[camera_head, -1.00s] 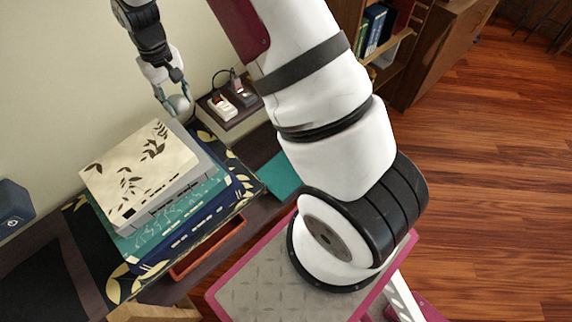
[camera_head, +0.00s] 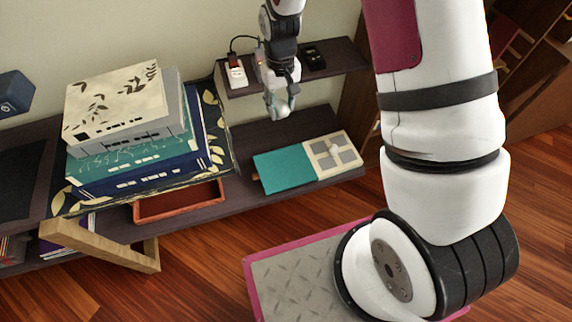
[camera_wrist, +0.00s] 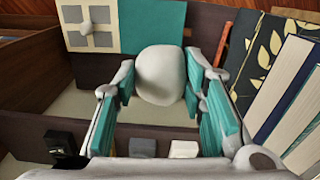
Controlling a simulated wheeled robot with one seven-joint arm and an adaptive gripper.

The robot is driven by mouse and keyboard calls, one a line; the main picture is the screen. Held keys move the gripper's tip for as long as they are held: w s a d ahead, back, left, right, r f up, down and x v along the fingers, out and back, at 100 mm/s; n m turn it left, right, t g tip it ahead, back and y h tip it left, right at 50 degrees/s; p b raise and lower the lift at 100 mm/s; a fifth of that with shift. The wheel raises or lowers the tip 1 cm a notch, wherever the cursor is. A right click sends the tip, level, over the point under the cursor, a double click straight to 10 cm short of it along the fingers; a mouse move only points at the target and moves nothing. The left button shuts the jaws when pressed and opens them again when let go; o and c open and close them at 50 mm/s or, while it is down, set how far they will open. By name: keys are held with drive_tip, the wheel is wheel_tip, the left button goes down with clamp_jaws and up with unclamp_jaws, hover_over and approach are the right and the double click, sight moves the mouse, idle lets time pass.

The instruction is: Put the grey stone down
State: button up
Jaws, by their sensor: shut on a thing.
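The grey stone (camera_wrist: 160,75) is a pale, rounded lump between my gripper's fingers in the wrist view. My gripper (camera_wrist: 164,88) is shut on it, with a teal-lined finger on each side. In the head view my gripper (camera_head: 280,112) hangs pointing down in front of the small wall shelf, to the right of the book stack. The gripper appears above the lower dark shelf, behind the teal panel (camera_head: 285,171).
The small upper shelf (camera_head: 340,57) holds a white device (camera_head: 236,72) and a black one (camera_head: 314,58). A cream gridded panel (camera_head: 333,154) adjoins the teal one. Bare lower-shelf surface lies around the panels.

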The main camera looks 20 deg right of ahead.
drive_tip(key=s+a+f+n+b, duration=0.1)
drive_tip(key=s+a+f+b, duration=0.1)
drive_tip(key=f+b, duration=1)
wheel_tip(320, 180, down, 6)
drive_tip(key=shift+a+f+n+b, duration=0.2)
drive_tip(key=shift+a+n+b, duration=0.1)
drive_tip(key=shift+a, duration=0.2)
drive_tip(key=shift+n, duration=0.8)
drive_tip(key=s+f+b, duration=0.2)
drive_tip(key=f+b, duration=0.2)
drive_tip(key=f, duration=0.1)
drive_tip(key=s+f+b, duration=0.2)
drive_tip(key=f+b, duration=0.3)
drive_tip(key=s+a+f+b, duration=0.1)
drive_tip(key=s+f+b, duration=0.2)
drive_tip(key=f+b, duration=0.1)
drive_tip(key=shift+a+f, duration=0.1)
drive_tip(key=shift+f, duration=0.65)
drive_tip(key=b, duration=0.4)
hover_over(287, 165)
drive_tip(key=shift+f, duration=0.75)
drive_tip(key=shift+f+b, duration=0.8)
drive_tip(key=shift+f, duration=0.95)
drive_tip(key=shift+f, duration=0.1)
drive_tip(key=o, duration=1.1)
drive_tip(key=shift+o, duration=1)
